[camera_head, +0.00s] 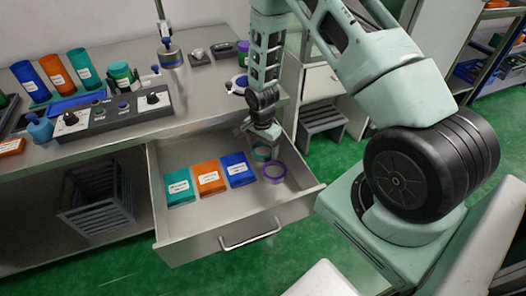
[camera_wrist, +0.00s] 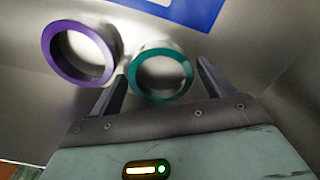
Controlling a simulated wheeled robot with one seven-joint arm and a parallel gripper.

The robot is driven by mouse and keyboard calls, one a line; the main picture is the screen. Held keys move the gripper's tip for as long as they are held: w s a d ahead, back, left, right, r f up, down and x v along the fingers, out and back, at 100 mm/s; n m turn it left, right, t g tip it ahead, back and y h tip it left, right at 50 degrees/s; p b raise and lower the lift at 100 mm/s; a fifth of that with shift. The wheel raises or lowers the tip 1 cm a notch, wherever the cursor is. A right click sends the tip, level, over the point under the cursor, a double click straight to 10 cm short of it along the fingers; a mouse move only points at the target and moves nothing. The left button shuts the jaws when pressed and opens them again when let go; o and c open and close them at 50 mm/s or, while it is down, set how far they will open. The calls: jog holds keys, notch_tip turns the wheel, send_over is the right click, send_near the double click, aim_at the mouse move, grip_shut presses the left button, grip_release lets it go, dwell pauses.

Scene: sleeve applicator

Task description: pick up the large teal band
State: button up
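The teal band (camera_head: 255,155) lies in the open drawer (camera_head: 230,222), at its back right. In the wrist view the teal band (camera_wrist: 160,98) is a ring with its opening facing the camera. My gripper (camera_head: 259,139) is over the back right of the drawer, pointing down at the band. In the wrist view my gripper (camera_wrist: 162,70) is open, with one finger on each side of the teal band. I cannot tell the remaining depth between fingertips and band, or whether they touch. No second teal band shows, so size cannot be compared.
A purple band (camera_wrist: 52,58) sits close beside the teal one, left of the left finger. Teal (camera_head: 180,187), orange (camera_head: 211,179) and blue (camera_head: 238,170) labelled flat pieces lie in the drawer. The drawer's right wall (camera_head: 296,200) is near.

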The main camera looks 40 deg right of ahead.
jog(key=c, duration=0.7)
notch_tip(320, 180, up, 18)
jog(key=shift+r, duration=0.1)
dwell(0.3)
jog(key=shift+r+p, duration=0.65)
jog(key=shift+p, duration=0.15)
